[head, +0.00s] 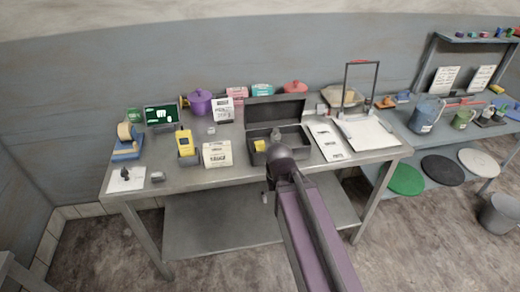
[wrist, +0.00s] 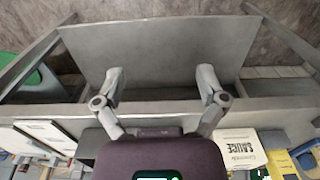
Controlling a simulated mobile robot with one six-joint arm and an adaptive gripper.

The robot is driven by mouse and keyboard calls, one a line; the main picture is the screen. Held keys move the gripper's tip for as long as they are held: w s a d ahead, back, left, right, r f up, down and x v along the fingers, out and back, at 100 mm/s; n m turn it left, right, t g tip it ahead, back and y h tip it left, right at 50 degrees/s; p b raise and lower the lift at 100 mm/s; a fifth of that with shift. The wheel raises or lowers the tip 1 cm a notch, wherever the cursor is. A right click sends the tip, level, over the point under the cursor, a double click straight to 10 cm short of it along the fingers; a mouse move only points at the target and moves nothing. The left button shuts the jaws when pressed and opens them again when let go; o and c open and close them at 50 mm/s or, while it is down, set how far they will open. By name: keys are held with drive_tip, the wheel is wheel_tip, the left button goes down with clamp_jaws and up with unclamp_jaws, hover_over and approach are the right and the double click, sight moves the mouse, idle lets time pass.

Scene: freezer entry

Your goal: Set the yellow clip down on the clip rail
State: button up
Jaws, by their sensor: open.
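I cannot surely tell the yellow clip. A small yellow item (head: 260,145) is inside the open dark box on the near table, partly hidden by the box wall. Another small yellow piece (head: 497,89) lies on the right-hand bench. What may be the clip rail is a high ledge (head: 470,39) at the upper right, with several small coloured pieces on it and papers below. My gripper (wrist: 160,82) is open, with nothing between its fingers in the wrist view, where it is over the table's front edge. In the head view my arm covers the fingers.
The steel table (head: 190,179) holds the dark lidded box (head: 290,158), a yellow handheld device (head: 185,142), a purple pot (head: 200,103), cards and a wire-framed board (head: 370,132). The right bench has jugs (head: 427,115). A bin (head: 500,213) stands on the floor at right.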

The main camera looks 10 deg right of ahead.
drive_tip(key=shift+w+r, duration=0.15)
drive_tip(key=shift+c, duration=1.4)
wheel_tip(320, 180, up, 15)
drive_tip(key=n+p, duration=0.1)
drive_tip(key=p, duration=1.4)
hover_over(260, 144)
drive_tip(key=shift+w, duration=0.15)
wheel_tip(260, 144, down, 9)
drive_tip(key=b, duration=0.8)
drive_tip(key=shift+r, duration=0.15)
drive_tip(key=shift+b, duration=0.3)
drive_tip(key=shift+f+b, duration=2.5)
drive_tip(key=shift+f, duration=0.1)
clamp_jaws()
